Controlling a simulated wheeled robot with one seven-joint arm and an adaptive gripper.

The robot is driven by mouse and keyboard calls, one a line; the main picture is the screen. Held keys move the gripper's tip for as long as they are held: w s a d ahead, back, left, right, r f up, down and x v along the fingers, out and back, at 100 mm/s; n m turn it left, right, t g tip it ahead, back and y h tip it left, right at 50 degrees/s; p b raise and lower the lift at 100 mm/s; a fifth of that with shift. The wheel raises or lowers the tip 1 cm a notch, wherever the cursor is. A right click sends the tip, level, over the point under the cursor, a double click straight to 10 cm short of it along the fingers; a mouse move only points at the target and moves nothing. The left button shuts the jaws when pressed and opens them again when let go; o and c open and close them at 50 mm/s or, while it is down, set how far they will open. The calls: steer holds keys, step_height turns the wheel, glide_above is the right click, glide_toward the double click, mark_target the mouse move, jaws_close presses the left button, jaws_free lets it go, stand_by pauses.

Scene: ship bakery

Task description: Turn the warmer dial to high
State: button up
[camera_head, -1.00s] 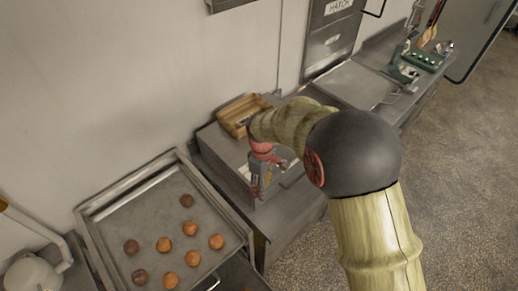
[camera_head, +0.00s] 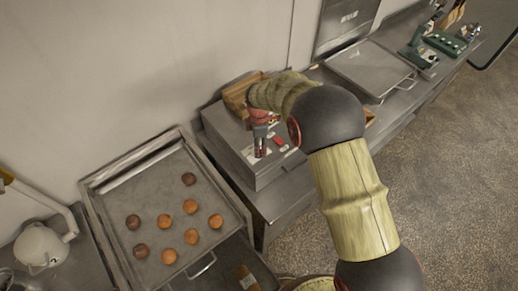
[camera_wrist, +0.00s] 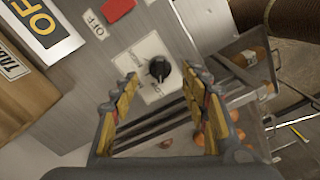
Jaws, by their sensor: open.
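The warmer is a grey metal box (camera_head: 232,140) on the counter against the wall. Its black round dial (camera_wrist: 160,68) sits on a white label plate (camera_wrist: 150,46) in the wrist view; the small lettering and the dial's setting are too small to read surely. My gripper (camera_wrist: 161,82) is open, with one yellow-padded finger on each side of the dial in the picture. I cannot tell whether the fingers touch it. In the head view my gripper (camera_head: 261,153) points down over the warmer, and the dial is not distinguishable there.
A wooden box (camera_head: 236,95) stands on the warmer's back. A metal tray (camera_head: 160,165) with several round buns lies to the left. A bare tray (camera_head: 365,68) lies to the right.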

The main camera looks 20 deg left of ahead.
steer(key=shift+f+p, duration=0.35)
steer(key=shift+f, duration=1.5)
steer(key=shift+c, duration=0.4)
steer(key=c, duration=1.1)
